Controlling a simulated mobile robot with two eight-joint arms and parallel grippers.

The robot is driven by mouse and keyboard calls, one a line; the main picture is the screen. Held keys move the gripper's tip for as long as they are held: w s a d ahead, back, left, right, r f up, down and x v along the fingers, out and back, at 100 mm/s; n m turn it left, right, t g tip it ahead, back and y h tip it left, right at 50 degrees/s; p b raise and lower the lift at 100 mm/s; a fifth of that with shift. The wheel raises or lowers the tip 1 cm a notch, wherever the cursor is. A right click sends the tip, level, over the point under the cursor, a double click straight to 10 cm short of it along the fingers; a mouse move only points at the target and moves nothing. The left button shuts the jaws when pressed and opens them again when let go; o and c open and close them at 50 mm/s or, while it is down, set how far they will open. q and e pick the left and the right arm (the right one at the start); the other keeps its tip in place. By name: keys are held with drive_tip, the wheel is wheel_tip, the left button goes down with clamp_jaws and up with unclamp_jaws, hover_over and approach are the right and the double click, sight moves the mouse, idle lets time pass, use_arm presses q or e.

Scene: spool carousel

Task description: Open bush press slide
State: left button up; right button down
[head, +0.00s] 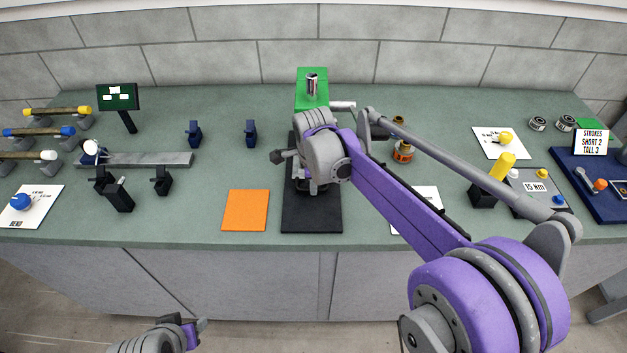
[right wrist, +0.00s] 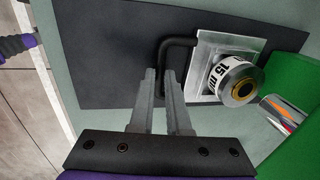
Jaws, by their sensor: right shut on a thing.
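The press slide is a light metal plate (right wrist: 204,50) in the right wrist view, carrying a silver ring-shaped piece (right wrist: 236,80) with a white label that reads "15 m", the rest cut off. A black loop handle (right wrist: 178,42) stands out from the plate's side. My right gripper (right wrist: 160,78) is shut on this handle. In the head view my right gripper (head: 308,186) is over the dark mat, and my wrist hides the slide and handle. A green press block (head: 312,88) with a silver cylinder (head: 312,82) stands behind. My left gripper (head: 198,328) is low, in front of the bench; its jaws are unclear.
Small dark blue stands (head: 251,132) are further left. A yellow cylinder in a black block (head: 484,192) and a blue tray (head: 590,190) are to the right.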

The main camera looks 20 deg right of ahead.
drive_tip(key=s+a, duration=0.1)
drive_tip(key=s, duration=0.2)
drive_tip(key=s+a, duration=0.1)
drive_tip(key=s, duration=0.3)
drive_tip(key=s+a, duration=0.1)
drive_tip(key=s, duration=0.3)
drive_tip(key=shift+s+a, duration=0.1)
drive_tip(key=c, duration=0.9)
unclamp_jaws()
drive_tip(key=r, duration=0.3)
drive_tip(key=s+r, duration=0.1)
drive_tip(key=r, duration=0.3)
drive_tip(key=r+p, duration=0.1)
drive_tip(key=r, duration=0.2)
drive_tip(key=shift+s+a+r, duration=0.25)
drive_tip(key=shift+s+r, duration=0.1)
drive_tip(key=shift+s, duration=0.05)
drive_tip(key=s+d+f+n+t, duration=0.1)
drive_tip(key=s+d+f+n, duration=0.1)
drive_tip(key=s+f+n, duration=0.2)
drive_tip(key=s+d+f+n+t, duration=0.1)
drive_tip(key=s+f+n, duration=0.3)
drive_tip(key=n, duration=0.6)
drive_tip(key=s+d+f+n+t, duration=0.1)
drive_tip(key=s+d+f+n, duration=0.2)
drive_tip(key=n, duration=0.4)
drive_tip(key=shift+s+f+y, duration=0.3)
drive_tip(key=shift+s+f, duration=0.5)
drive_tip(key=shift+f, duration=0.3)
